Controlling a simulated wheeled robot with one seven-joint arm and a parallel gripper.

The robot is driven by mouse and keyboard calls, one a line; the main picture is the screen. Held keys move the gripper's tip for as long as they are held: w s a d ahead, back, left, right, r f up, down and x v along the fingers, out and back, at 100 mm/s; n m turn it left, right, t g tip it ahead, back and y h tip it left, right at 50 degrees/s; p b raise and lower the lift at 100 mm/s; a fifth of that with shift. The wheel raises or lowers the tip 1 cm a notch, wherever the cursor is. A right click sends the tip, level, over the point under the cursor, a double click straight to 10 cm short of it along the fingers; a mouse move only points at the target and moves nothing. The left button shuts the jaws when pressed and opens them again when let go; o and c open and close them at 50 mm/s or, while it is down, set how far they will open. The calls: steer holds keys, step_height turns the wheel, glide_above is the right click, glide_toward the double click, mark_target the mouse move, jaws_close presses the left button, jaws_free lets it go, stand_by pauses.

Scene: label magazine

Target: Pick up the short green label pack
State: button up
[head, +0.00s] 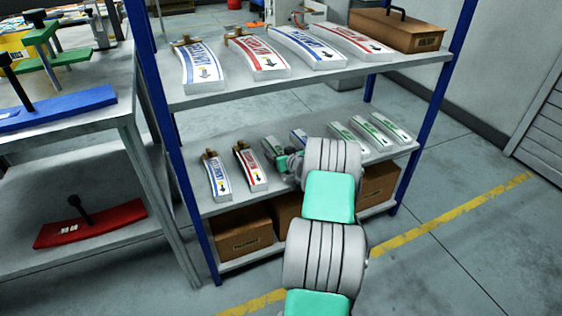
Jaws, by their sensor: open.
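White label packs with green print lie on the middle shelf (208,150). One green pack (272,146) lies left of centre, right beside my gripper and partly hidden by it. Other green packs (346,134), (373,134) and (391,127) lie side by side at the right end of that shelf. I cannot tell for sure which is the short one. My gripper (284,160) is open, at the front of the middle shelf, close to the left green pack. My arm hides part of the shelf, and the fingertips are small and hard to make out.
Blue (217,177) and red (250,167) packs lie left of my gripper; another blue pack (299,137) is behind it. Large packs (260,56) and a brown toolbox (397,29) fill the top shelf. Boxes (243,233) stand below. A blue post (180,170) bounds the left.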

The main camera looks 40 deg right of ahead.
steer(key=shift+w, duration=0.15)
steer(key=shift+c, duration=0.3)
steer(key=c, duration=1.6)
jaws_close()
steer(key=shift+r, duration=0.2)
